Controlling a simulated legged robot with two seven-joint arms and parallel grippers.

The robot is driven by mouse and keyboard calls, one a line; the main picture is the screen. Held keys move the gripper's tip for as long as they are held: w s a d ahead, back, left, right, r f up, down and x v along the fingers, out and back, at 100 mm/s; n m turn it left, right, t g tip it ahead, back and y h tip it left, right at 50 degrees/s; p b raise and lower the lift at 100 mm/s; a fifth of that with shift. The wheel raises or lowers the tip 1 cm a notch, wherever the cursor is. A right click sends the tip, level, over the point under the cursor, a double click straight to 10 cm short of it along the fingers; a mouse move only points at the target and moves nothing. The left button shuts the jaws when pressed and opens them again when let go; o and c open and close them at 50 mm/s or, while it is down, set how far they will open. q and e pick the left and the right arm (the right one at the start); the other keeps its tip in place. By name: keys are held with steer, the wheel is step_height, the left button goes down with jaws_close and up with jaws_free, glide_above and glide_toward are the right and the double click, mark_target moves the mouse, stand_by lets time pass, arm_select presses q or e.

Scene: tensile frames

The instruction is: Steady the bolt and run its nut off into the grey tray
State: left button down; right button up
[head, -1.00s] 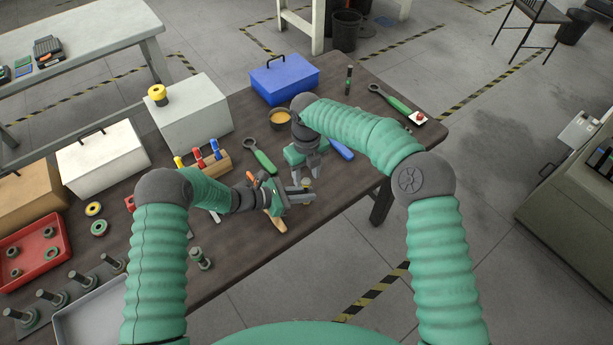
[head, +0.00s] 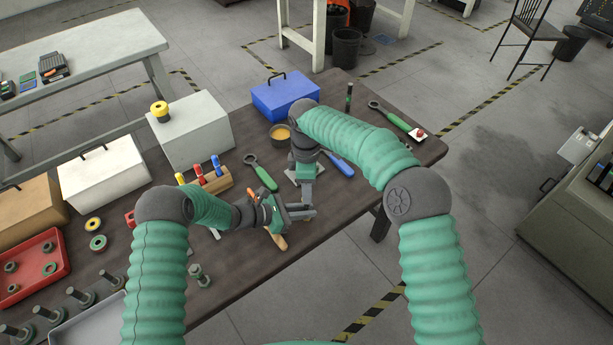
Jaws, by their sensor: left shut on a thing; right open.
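My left gripper (head: 304,212) is shut near the middle of the table's front part, with the bolt between its jaws; the bolt is almost wholly hidden by the grippers. My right gripper (head: 306,190) points down from above, right over the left gripper's fingertips. It is open, with its fingers around or just over the bolt's top; I cannot tell which. The nut cannot be made out there. The grey tray (head: 97,329) lies at the lower left, cut by the frame's bottom edge.
Several bolts (head: 82,297) stand in a row beside the tray. Another bolt (head: 201,277) stands alone nearer the middle. A red tray (head: 50,268) holds nuts.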

steer(key=m, duration=0.7)
steer(key=shift+r, duration=0.2)
steer(key=m, duration=0.3)
steer(key=shift+r, duration=0.1)
steer(key=m, duration=0.6)
steer(key=shift+r+m, duration=0.2)
steer(key=shift+m, duration=0.2)
steer(key=m, duration=0.3)
steer(key=shift+r+m, duration=0.15)
steer(key=shift+m, duration=0.15)
steer(key=m, duration=0.6)
steer(key=shift+w+r, duration=0.15)
steer(key=shift+r, duration=0.1)
steer(key=m, duration=0.3)
steer(key=shift+r+m, duration=0.15)
steer(key=shift+m, duration=0.25)
steer(key=m, duration=0.6)
steer(key=shift+w+a+r, duration=0.1)
steer(key=shift+r, duration=0.2)
steer(key=m, duration=0.5)
steer(key=shift+w+r, duration=0.1)
steer(key=shift+r, duration=0.2)
steer(key=shift+f+m, duration=0.2)
steer(key=shift+m, duration=0.2)
step_height(320, 180, down, 8)
steer(key=shift+r, duration=0.2)
